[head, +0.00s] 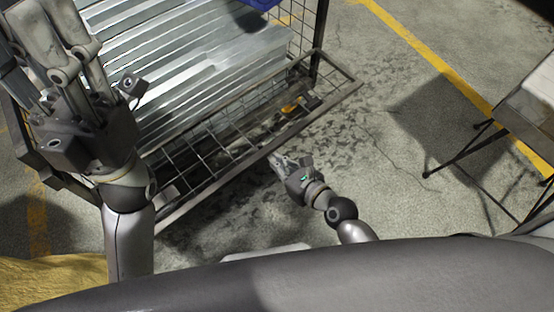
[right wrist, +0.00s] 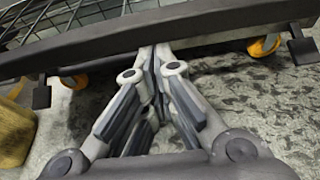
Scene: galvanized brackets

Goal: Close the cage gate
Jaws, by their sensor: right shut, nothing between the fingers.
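The cage gate (head: 222,152) is a dark-framed wire mesh panel along the near side of the cage in the head view. It appears folded down and outward, with its outer rail toward me. My right gripper (head: 276,158) is shut and empty, close to the outer rail. In the right wrist view my right fingertips (right wrist: 152,58) meet at the lower side of the rail (right wrist: 150,32); I cannot tell whether they touch it. My left gripper (head: 55,35) is large at the upper left, above the cage's left end; its opening is unclear.
The cage holds a stack of galvanized brackets (head: 185,75). Orange casters show under it, one in the right wrist view (right wrist: 264,45). A black-legged stand (head: 455,151) is at the right. Concrete floor (head: 375,150) is clear between. Something yellow (head: 50,280) lies lower left.

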